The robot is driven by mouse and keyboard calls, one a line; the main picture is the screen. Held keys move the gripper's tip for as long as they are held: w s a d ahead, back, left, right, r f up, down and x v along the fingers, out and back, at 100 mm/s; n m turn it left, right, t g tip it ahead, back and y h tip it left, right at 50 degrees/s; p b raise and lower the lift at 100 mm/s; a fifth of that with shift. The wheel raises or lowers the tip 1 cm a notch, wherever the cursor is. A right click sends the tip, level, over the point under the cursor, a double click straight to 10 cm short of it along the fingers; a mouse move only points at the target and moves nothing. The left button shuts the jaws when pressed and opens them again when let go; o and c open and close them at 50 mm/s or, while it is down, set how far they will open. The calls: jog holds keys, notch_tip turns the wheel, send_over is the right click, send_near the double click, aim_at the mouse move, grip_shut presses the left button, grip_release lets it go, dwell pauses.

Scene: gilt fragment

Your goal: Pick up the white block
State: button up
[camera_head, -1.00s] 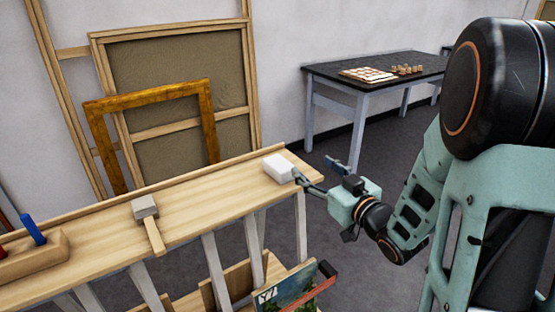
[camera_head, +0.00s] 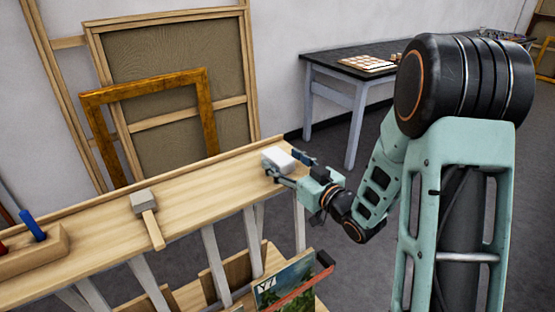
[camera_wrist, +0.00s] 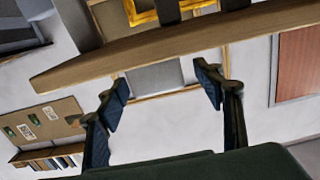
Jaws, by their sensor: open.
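The white block (camera_head: 279,158) lies near the right end of the wooden shelf top. My gripper (camera_head: 282,164) reaches in from the right with its fingers open. In the head view, one finger shows at the block's near side and the other at its far right side, so the block appears between them. Contact cannot be told. In the wrist view, my gripper (camera_wrist: 163,98) has two dark fingers spread wide. The pale area between them cannot be told apart as block or wall.
The wooden shelf top (camera_head: 205,190) also carries a mallet (camera_head: 147,211) and a wooden holder (camera_head: 38,258) with coloured handles. A painting (camera_head: 285,283) leans below. Framed canvases stand behind at the left. A dark-topped table (camera_head: 330,68) stands at the back right.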

jog(key=shift+w+a, duration=0.4)
jog(key=shift+w, duration=0.15)
jog(key=c, duration=1)
jog(key=shift+r, duration=0.1)
jog(key=shift+c, duration=0.2)
